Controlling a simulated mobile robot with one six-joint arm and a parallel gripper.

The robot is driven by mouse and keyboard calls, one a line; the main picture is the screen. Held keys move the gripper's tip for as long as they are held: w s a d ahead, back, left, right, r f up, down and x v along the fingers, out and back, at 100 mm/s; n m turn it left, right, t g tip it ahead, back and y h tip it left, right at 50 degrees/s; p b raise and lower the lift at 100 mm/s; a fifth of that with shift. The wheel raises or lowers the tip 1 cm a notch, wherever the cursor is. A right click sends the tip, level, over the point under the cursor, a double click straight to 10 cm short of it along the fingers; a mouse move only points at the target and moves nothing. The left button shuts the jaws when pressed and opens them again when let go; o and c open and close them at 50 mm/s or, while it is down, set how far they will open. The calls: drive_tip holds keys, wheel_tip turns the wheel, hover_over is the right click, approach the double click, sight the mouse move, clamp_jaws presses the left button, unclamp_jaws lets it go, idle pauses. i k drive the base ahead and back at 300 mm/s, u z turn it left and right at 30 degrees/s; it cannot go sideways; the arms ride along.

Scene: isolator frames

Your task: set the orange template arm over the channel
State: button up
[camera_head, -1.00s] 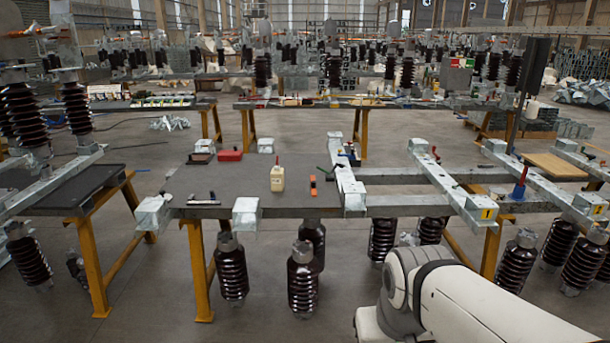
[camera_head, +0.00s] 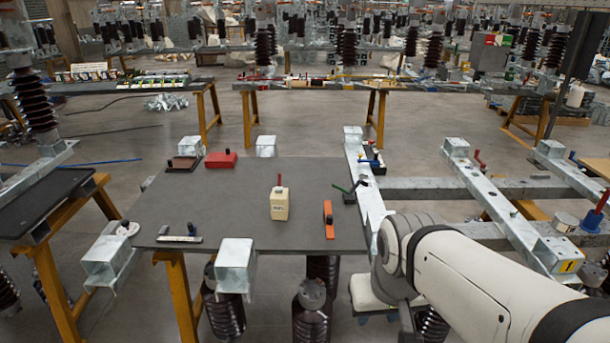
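The orange template arm (camera_head: 328,220) lies on the grey tabletop (camera_head: 240,200), right of the cream bottle, with a small dark part at its middle. The galvanised steel channel (camera_head: 366,200) runs front to back along the table's right edge, a short way right of the orange piece; I cannot tell for certain that it is the channel meant. My white arm reaches in from the lower right, its rounded joint in front of the channel's near end. My gripper is not clearly visible.
A red box (camera_head: 221,160) and a brown block (camera_head: 183,163) lie at the back. Square steel blocks (camera_head: 236,264) sit at the table edges. More steel channels (camera_head: 500,200) extend right. Dark ribbed insulators (camera_head: 311,316) stand below.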

sight(328, 217)
drive_tip(key=u, duration=0.15)
drive_tip(key=i, duration=1.1)
drive_tip(key=u, duration=0.25)
